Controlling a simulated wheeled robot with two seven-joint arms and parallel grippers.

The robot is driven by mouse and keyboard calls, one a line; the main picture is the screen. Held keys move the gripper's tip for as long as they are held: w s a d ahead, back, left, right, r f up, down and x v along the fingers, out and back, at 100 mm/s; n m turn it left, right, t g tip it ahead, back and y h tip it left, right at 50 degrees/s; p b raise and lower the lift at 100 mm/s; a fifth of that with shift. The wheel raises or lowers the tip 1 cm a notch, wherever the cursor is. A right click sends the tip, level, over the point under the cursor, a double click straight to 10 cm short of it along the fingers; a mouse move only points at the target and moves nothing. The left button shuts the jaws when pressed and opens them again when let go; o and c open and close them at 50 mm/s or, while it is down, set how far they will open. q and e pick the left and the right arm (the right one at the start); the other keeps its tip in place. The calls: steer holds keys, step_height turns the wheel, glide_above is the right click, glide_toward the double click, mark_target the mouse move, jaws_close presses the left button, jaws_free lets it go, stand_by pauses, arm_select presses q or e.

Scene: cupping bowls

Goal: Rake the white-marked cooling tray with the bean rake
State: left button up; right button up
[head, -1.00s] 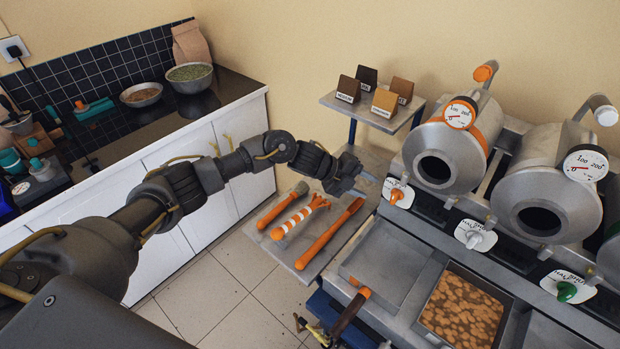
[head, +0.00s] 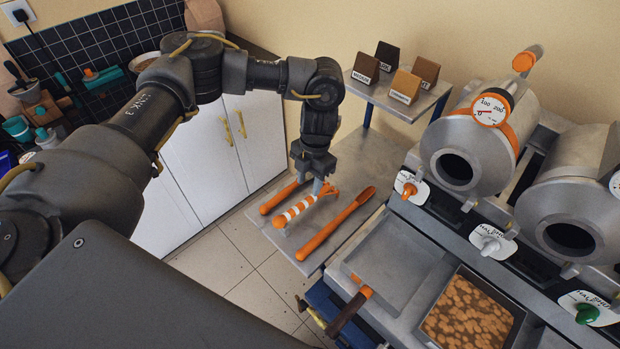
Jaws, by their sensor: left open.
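The striped orange-and-white tool with a pronged orange head, which looks like the bean rake (head: 299,208), lies on a grey side shelf between two other orange tools. My left gripper (head: 319,184) points down, open, right over the rake near its head end. I cannot tell whether its fingers touch the rake. The cooling tray with brown beans (head: 512,312) sits in the roaster bench, below the white knob (head: 490,240); its lower part is near the picture's bottom edge. My right gripper is not in view.
An orange brush-like tool (head: 283,196) lies left of the rake and an orange spoon (head: 336,224) right of it. An empty tray (head: 393,266) lies between the shelf and the bean tray. A dark handle with an orange collar (head: 350,311) sticks out in front. Roaster drums stand behind.

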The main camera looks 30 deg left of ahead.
mark_target(307, 200)
arm_select(q)
steer(key=f+b, duration=0.4)
steer(key=f, duration=0.1)
steer(key=s+f+b, duration=0.1)
steer(key=f+b, duration=0.1)
steer(key=shift+a+f, duration=0.15)
steer(key=shift+f, duration=0.15)
steer(key=shift+r+p, duration=0.25)
steer(key=shift+p, duration=0.05)
steer(key=shift+c, duration=1.3)
jaws_close()
